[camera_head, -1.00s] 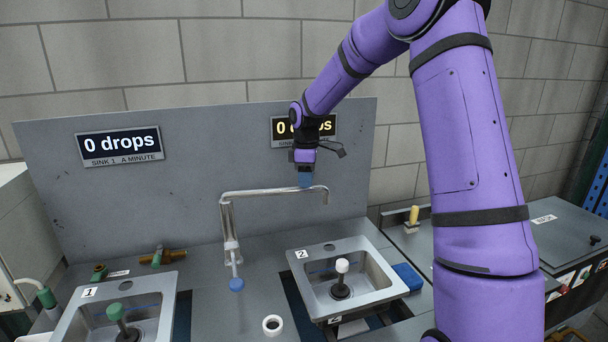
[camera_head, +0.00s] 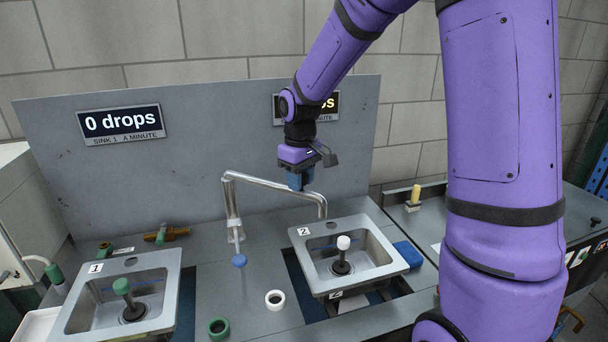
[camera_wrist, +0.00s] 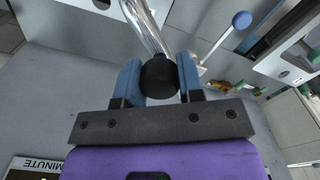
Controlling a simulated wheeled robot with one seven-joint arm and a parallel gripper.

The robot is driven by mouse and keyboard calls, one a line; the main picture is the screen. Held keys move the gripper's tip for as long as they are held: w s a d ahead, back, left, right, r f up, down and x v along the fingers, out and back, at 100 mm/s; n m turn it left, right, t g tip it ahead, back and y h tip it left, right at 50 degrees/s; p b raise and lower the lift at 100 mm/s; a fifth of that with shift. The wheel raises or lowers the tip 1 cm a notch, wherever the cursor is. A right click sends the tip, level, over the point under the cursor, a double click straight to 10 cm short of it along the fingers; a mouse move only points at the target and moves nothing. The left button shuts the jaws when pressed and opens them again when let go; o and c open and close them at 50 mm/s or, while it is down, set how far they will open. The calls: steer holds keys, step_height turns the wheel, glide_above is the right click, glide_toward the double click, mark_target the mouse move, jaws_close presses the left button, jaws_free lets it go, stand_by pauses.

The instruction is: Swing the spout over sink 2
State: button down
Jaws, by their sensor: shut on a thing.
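My gripper (camera_head: 300,181) is at the spout's horizontal run, near the tip end. Sink 2 holds a white-topped plug.
Sink 1 (camera_head: 168,262), with a green-topped plug, is at left. A blue-balled lever (camera_head: 239,260) stands at the spout base. A white ring (camera_head: 275,299) and green ring (camera_head: 218,328) lie on the counter. A backboard stands behind.

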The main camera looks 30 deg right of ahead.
steer(key=shift+s+a, duration=0.1)
steer(key=shift+a, duration=0.05)
steer(key=c, duration=0.8)
jaws_free()
steer(key=shift+o, duration=0.2)
step_height(320, 180, up, 11)
steer(key=shift+f, duration=0.1)
